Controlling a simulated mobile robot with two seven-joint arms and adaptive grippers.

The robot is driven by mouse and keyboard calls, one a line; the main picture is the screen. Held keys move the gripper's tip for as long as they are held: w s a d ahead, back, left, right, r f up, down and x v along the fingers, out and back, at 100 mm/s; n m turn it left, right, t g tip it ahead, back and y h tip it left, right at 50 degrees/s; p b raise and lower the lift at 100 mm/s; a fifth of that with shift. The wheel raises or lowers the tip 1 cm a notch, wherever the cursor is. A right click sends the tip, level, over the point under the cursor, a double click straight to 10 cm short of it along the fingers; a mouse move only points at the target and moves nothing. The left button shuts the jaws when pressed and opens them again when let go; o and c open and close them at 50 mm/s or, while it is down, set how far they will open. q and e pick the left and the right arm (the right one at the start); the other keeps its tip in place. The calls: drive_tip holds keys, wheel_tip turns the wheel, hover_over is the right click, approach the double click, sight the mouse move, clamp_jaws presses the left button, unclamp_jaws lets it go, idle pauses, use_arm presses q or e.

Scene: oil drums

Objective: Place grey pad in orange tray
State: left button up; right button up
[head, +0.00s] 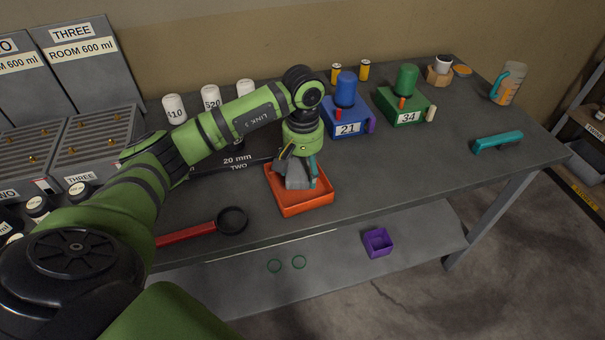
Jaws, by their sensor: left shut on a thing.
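The orange tray (305,208) sits on the dark workbench near its front edge. My left gripper (297,168) points down over the tray from above. It is shut on a grey piece (296,183), which I take to be the grey pad, at the tray's inside. A narrow teal part shows beside the grey piece on its right. Whether the pad touches the tray floor is hard to tell, as the gripper hides part of it. My right gripper is not in view.
A blue box (347,122) and a green box (405,107) stand behind and to the right. A teal handle (497,141) lies at the right. The bench right of the tray is clear.

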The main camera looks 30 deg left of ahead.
sight(302, 177)
use_arm(q)
drive_tip(key=shift+f, duration=0.45)
wheel_tip(302, 177, down, 2)
drive_tip(key=shift+f+p, duration=0.25)
drive_tip(key=shift+p, duration=0.65)
drive_tip(key=shift+f, duration=0.4)
drive_tip(key=shift+f, duration=0.15)
drive_tip(key=o, duration=0.7)
drive_tip(key=shift+o, duration=0.2)
